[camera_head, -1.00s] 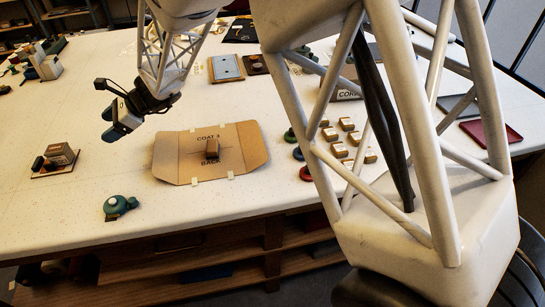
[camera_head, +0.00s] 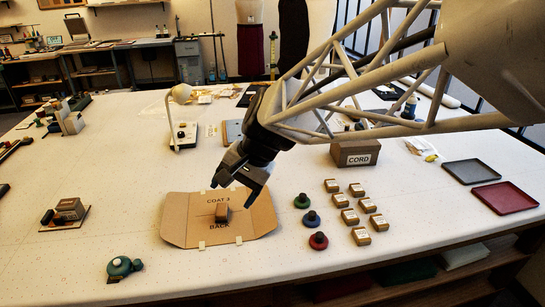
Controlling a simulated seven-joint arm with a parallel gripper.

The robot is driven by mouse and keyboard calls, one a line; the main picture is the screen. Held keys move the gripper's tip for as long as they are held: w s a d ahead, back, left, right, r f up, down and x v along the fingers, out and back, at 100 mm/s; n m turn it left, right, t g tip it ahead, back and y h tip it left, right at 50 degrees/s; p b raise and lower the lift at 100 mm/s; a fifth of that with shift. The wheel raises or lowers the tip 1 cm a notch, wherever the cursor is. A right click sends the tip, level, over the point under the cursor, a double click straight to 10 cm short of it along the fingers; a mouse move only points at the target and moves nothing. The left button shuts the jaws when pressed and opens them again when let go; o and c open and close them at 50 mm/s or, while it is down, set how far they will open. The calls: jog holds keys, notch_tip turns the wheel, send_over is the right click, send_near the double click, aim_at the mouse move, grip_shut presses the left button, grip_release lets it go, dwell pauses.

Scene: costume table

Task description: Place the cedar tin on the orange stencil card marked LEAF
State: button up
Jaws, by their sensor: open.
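My gripper (camera_head: 231,195) is open, with its fingers pointing down over the upper edge of a brown cardboard pattern piece (camera_head: 178,222) marked COAT 3 BACK. A small brown block (camera_head: 222,212) sits on this piece, just below and left of the fingers, and nothing shows between them. Several small tan boxes or tins (camera_head: 349,217) stand in two rough columns right of the pattern piece. Their labels are too small to read, so I cannot tell which thing is the cedar tin. I make out no orange card marked LEAF.
Green, blue and red round pieces (camera_head: 312,219) stand between the pattern piece and the tins. A CORD box (camera_head: 357,154) is behind them. A black tray (camera_head: 475,172) and a red tray (camera_head: 505,197) lie at the right. A teal dispenser (camera_head: 121,267) is at front left.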

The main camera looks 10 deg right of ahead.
jog(key=s+d+n+t+h, duration=0.1)
jog(key=s+d+n+h, duration=0.4)
jog(key=s+d, duration=1)
jog(key=shift+s+d+f+t+h, duration=0.3)
jog(key=shift+s+d+t+h, duration=0.1)
jog(key=shift+d, duration=0.2)
jog(key=shift+o, duration=0.4)
dwell(0.5)
jog(key=shift+w, duration=0.1)
